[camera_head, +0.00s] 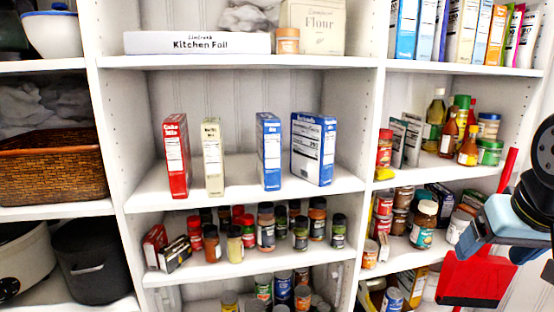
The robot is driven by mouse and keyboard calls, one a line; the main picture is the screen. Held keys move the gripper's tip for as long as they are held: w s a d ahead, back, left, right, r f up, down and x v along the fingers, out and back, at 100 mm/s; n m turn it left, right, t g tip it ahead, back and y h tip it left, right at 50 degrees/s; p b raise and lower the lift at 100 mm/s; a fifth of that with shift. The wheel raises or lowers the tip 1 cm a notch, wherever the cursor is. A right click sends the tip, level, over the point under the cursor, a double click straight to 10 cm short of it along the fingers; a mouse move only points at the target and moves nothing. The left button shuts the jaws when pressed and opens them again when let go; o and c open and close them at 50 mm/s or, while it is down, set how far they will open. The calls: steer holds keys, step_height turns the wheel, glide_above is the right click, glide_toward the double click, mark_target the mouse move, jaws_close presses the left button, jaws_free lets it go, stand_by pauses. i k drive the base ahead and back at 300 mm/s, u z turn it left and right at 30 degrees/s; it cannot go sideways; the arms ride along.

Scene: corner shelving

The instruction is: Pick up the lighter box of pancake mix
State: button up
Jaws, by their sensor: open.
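Four upright boxes stand apart on the middle shelf (235,188): a red box marked as cake mix (176,155), a slim cream box (213,157), a narrow blue box (268,150) and a wider blue box (313,149). The cream box is the palest; its small print is hard to read, as is that on the blue boxes, so I cannot tell which are pancake mix. My gripper (482,228), with red fingers on a pale blue-grey body, is at the far right, in front of the right shelves. It is open and empty, well away from the boxes.
Shelf uprights flank the middle bay. A kitchen foil box (197,43) and flour bag (313,27) sit above. Spice jars (266,227) crowd the shelf below. Bottles (446,123) and jars fill the right shelves. The shelf between the cream and narrow blue boxes is clear.

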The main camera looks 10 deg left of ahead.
mark_target(268, 126)
steer(key=u, duration=0.9)
steer(key=k, duration=1.25)
steer(key=u, duration=0.55)
steer(key=i, duration=1)
steer(key=z, duration=0.05)
